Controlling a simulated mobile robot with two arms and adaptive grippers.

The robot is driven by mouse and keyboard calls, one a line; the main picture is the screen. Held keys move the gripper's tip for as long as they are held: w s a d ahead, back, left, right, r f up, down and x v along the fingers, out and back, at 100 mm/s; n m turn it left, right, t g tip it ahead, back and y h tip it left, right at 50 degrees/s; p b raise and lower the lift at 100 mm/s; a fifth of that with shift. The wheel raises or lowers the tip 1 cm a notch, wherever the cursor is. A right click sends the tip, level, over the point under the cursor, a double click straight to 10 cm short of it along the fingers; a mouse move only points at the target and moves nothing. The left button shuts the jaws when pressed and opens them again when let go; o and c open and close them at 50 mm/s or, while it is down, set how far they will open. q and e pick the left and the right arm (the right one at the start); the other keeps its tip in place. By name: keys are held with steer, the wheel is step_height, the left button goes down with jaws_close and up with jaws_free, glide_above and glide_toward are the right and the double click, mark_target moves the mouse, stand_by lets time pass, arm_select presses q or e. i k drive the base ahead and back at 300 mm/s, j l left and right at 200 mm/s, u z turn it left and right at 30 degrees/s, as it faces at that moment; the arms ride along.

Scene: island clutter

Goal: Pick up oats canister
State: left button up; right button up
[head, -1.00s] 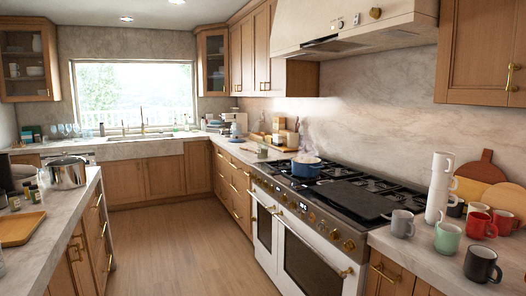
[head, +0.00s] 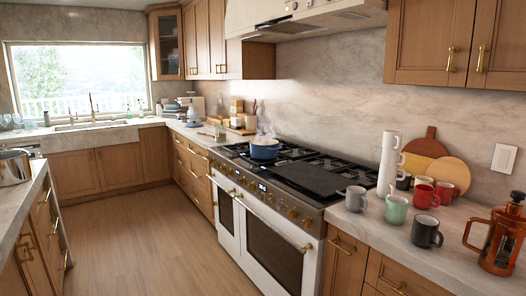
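I cannot make out an oats canister for certain in the head view. Some tan and wooden items (head: 237,112) stand on the far counter left of the stove, too small to identify. Neither of my grippers is in view.
A blue pot (head: 265,150) steams on the stove (head: 300,172). Several mugs, including a green one (head: 396,209), a white stack (head: 388,165) and an orange French press (head: 497,240) crowd the right counter. A steel pot (head: 14,168) sits on the island (head: 28,200). The wooden floor (head: 140,235) between is clear.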

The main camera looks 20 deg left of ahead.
mark_target(220, 133)
steer(key=i+j+u, duration=0.85)
steer(key=j, duration=0.15)
steer(key=i+j+u, duration=0.25)
steer(key=i+u, duration=0.6)
steer(key=i, duration=0.15)
steer(key=i+j, duration=0.1)
steer(key=i, duration=1.75)
